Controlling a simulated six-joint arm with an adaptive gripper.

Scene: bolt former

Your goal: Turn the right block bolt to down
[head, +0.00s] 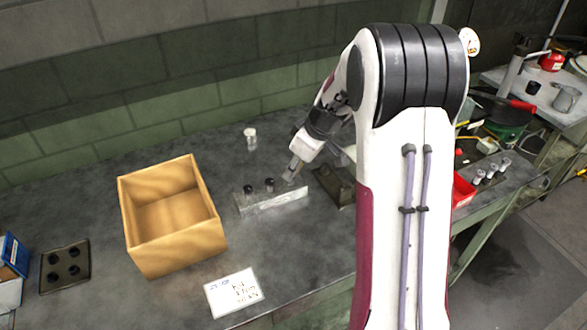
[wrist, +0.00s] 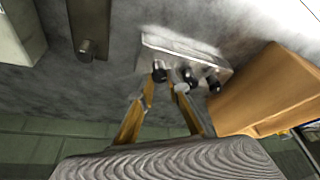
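A light metal block (head: 272,203) stands on the table in the head view, with dark bolts on its top. The left bolt (head: 248,189) and the middle bolt (head: 269,185) show there; the right end is hidden by my gripper (head: 291,171). In the wrist view the block (wrist: 155,44) appears turned around, and its right bolt (wrist: 159,73) is at the picture's left. My gripper (wrist: 164,87) is over this bolt, its fingers apart, one on each side. Gaps appear to remain; contact cannot be told. The middle bolt (wrist: 190,77) is close beside one fingertip.
An open wooden box (head: 172,250) stands left of the block. A dark fixture (head: 333,187) is just right of it, partly behind my arm. A lettered white card (head: 233,292) lies in front. A dark holed plate (head: 64,280) lies far left. A white-capped item (head: 250,137) stands behind.

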